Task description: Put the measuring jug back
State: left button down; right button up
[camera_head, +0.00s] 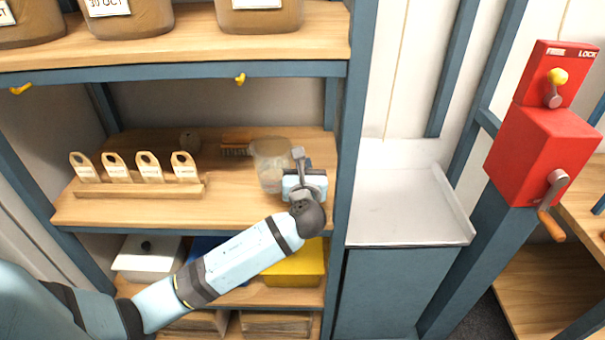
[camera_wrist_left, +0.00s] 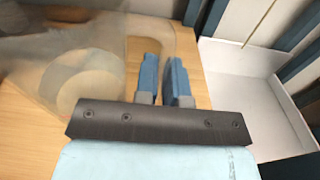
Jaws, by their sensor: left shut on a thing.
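The measuring jug (camera_head: 270,163) is clear and see-through, at the right part of the middle shelf. My left gripper (camera_head: 299,160) reaches in from the front at the jug's right side. In the left wrist view, the jug (camera_wrist_left: 85,60) fills the upper left, with a pale round base. The blue fingers of my left gripper (camera_wrist_left: 163,78) are shut on the jug's handle. The jug looks upright; I cannot tell if its base touches the shelf. My right gripper is not in view.
The middle shelf (camera_head: 120,212) also bears a wooden rack (camera_head: 140,190) with several labelled tags, a brush (camera_head: 236,145) and a small round thing (camera_head: 190,140). A blue post (camera_head: 347,110) stands close right of the jug. Beyond it are a white tray (camera_head: 405,210) and a red crank box (camera_head: 545,150).

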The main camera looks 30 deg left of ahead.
pick_arm(q)
jog(key=shift+x, duration=0.9)
jog(key=shift+f+b, duration=0.3)
jog(key=shift+f, duration=1.45)
jog(key=c, duration=1.7)
grip_release()
jog(key=shift+f, duration=0.15)
jog(key=o, duration=0.5)
